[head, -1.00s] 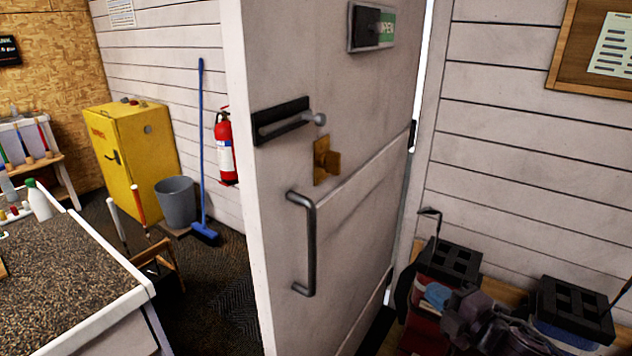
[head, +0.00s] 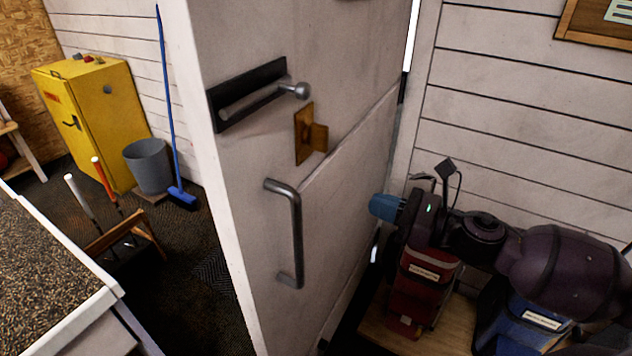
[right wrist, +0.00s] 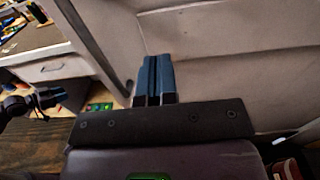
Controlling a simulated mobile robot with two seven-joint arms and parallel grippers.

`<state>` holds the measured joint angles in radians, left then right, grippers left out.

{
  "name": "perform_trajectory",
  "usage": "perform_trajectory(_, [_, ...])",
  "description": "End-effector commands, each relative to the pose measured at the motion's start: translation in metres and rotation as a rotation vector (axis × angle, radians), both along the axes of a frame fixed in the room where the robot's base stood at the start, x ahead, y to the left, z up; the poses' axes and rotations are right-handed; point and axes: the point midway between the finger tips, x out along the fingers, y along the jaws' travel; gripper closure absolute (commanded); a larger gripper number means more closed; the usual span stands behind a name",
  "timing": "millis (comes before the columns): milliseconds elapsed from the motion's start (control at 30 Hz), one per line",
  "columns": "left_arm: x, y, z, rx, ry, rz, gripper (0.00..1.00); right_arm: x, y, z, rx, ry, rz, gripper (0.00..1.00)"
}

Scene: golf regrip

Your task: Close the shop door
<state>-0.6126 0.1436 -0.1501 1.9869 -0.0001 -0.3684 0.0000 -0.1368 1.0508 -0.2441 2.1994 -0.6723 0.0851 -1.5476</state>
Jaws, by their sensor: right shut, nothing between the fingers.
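The white shop door (head: 350,75) stands ajar, with its free edge toward me and a bright gap at its far right edge. It carries a grey pull handle (head: 296,235), a dark slide bolt (head: 250,95) and a brass latch plate (head: 304,135). My right gripper (head: 376,207) has its blue fingers shut and empty, pointing at the door face right of the handle; I cannot tell if they touch. In the right wrist view, the shut fingers (right wrist: 155,78) point at the pale door panel (right wrist: 225,60). My left gripper cannot be made out clearly.
A speckled counter (head: 45,270) stands at left, with a club rack (head: 125,235) beside it. A yellow cabinet (head: 95,120), grey bucket (head: 148,165) and blue broom (head: 180,195) are behind.

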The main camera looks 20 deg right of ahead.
Motion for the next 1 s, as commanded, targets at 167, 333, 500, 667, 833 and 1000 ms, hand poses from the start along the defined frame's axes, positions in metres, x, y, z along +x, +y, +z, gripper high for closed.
perform_trajectory(167, [0.007,-0.001,0.010,0.000,-0.017,-0.003,0.57,0.014,0.012,0.002,0.000,-0.001,0.002,1.00])
perform_trajectory(333, [0.009,-0.001,0.016,0.000,-0.025,-0.004,0.57,0.029,0.024,0.002,0.002,-0.001,0.001,1.00])
perform_trajectory(500, [0.012,-0.002,0.022,0.000,-0.030,-0.005,0.57,0.045,0.037,0.003,0.003,-0.001,0.000,1.00])
perform_trajectory(667, [0.012,-0.002,0.026,0.000,-0.031,-0.005,0.57,0.061,0.051,0.002,0.004,0.000,0.000,1.00])
perform_trajectory(833, [0.012,-0.001,0.030,0.000,-0.031,-0.005,0.57,0.078,0.065,0.002,0.004,0.000,0.001,1.00])
perform_trajectory(1000, [0.011,-0.001,0.033,-0.001,-0.029,-0.004,0.57,0.092,0.077,0.002,0.004,0.002,0.000,1.00])
